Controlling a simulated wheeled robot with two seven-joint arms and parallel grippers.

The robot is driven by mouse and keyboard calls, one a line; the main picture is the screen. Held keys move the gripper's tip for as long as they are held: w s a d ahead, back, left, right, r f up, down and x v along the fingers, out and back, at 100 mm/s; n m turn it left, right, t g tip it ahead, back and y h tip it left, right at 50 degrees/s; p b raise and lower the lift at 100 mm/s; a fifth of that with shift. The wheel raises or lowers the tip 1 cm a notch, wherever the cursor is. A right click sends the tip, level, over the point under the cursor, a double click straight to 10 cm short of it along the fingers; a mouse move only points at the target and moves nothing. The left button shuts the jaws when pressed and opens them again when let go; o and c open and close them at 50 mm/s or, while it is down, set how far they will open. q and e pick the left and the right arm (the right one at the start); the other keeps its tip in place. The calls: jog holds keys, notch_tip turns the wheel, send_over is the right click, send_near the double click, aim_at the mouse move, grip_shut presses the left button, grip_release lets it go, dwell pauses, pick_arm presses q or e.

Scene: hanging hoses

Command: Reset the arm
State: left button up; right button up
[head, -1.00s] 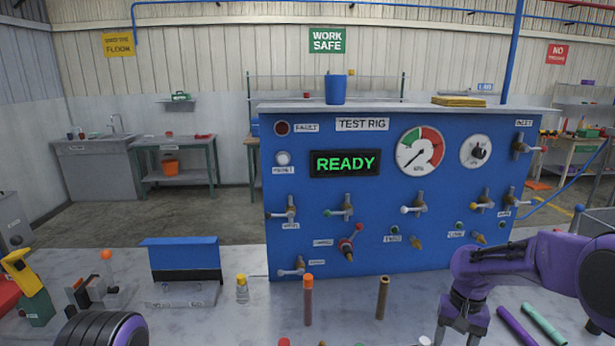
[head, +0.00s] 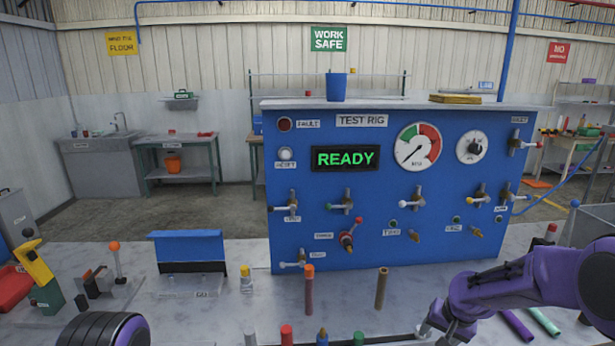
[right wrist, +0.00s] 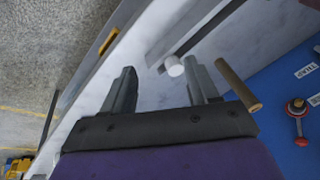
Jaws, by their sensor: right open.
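My right arm comes in from the right in the head view, with its purple wrist low at the bench's front edge. My right gripper (head: 436,336) is partly cut off by the bottom of that view. In the right wrist view the right gripper (right wrist: 162,68) is open, with its two dark fingers apart. A white round end (right wrist: 174,66) shows between the fingers; I cannot tell whether it is within their reach.
Several capped tubes line the front edge. Purple (head: 516,326) and green (head: 544,320) tubes lie at right.

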jog(key=s+f+m+t+h+b, duration=0.15)
jog(key=s+f, duration=0.25)
jog(key=f, duration=0.4)
jog(key=s+f+t+h+b, duration=0.1)
jog(key=s+f+b, duration=0.1)
jog(key=s+f, duration=0.4)
jog(key=s+f+g+b, duration=0.1)
jog(key=s+f+b, duration=0.1)
jog(key=s+f, duration=0.3)
jog(key=s+a+f+g+h+b, duration=0.1)
jog(key=s+f, duration=0.4)
jog(key=s, duration=0.8)
jog(key=s+f+g+b, duration=0.1)
jog(key=s+f, duration=0.3)
jog(key=s, duration=0.5)
jog(key=shift+a+f+n+b, duration=0.2)
jog(key=shift+f+n+b, duration=0.2)
jog(key=shift+b, duration=0.45)
jog(key=shift+h, duration=0.25)
